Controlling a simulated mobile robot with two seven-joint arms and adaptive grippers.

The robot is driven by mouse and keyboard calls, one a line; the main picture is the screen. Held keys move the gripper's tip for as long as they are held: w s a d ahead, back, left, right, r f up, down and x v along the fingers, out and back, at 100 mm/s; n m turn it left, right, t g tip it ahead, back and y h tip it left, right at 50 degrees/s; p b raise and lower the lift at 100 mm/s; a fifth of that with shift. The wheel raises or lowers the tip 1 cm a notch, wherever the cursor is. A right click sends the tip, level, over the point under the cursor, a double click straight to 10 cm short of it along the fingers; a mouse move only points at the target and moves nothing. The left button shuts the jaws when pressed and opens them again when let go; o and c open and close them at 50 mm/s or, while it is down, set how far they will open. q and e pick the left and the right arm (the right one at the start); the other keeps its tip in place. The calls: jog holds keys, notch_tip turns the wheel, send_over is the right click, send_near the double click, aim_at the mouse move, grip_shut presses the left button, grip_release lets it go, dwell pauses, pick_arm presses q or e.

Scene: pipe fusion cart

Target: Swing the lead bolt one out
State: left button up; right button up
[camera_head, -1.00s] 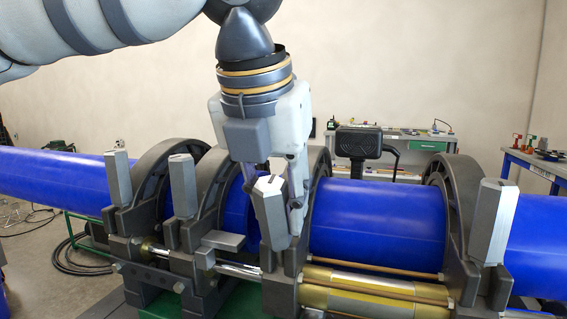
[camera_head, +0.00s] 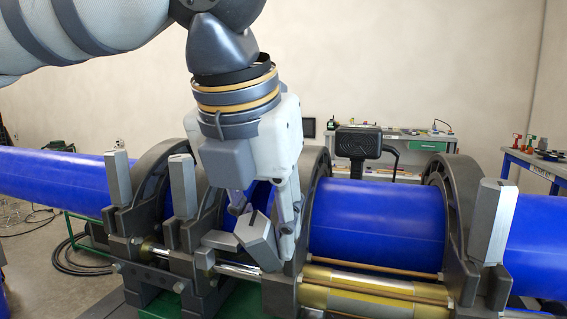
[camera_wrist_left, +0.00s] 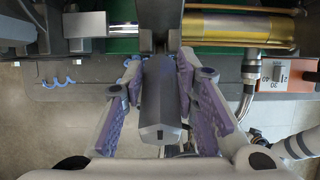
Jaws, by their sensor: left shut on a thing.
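My left gripper (camera_head: 262,212) is shut on a grey swing bolt (camera_head: 258,240) of the third clamp from the left. The bolt is tilted outward, toward the camera and to the left, while the other bolts stand upright. In the left wrist view the bolt (camera_wrist_left: 161,105) lies between the two purple-padded fingers of the gripper (camera_wrist_left: 163,100). Upright bolts show on the first clamp (camera_head: 118,178), the second clamp (camera_head: 183,185) and the far right clamp (camera_head: 493,222). My right gripper is not in view.
Blue pipes (camera_head: 378,225) run through the dark clamp rings. A grey block (camera_head: 221,240) sits beside the tilted bolt. Brass cylinders (camera_head: 370,300) lie along the front. A workbench (camera_head: 400,138) stands against the back wall.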

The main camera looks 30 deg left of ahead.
aim_at(252, 255)
pick_arm(q)
jog(key=shift+s+d+f, duration=0.2)
jog(key=shift+s+f, duration=0.4)
jog(key=shift+s, duration=0.3)
jog(key=shift+s+d+f, duration=0.15)
jog(key=shift+s+f, duration=0.6)
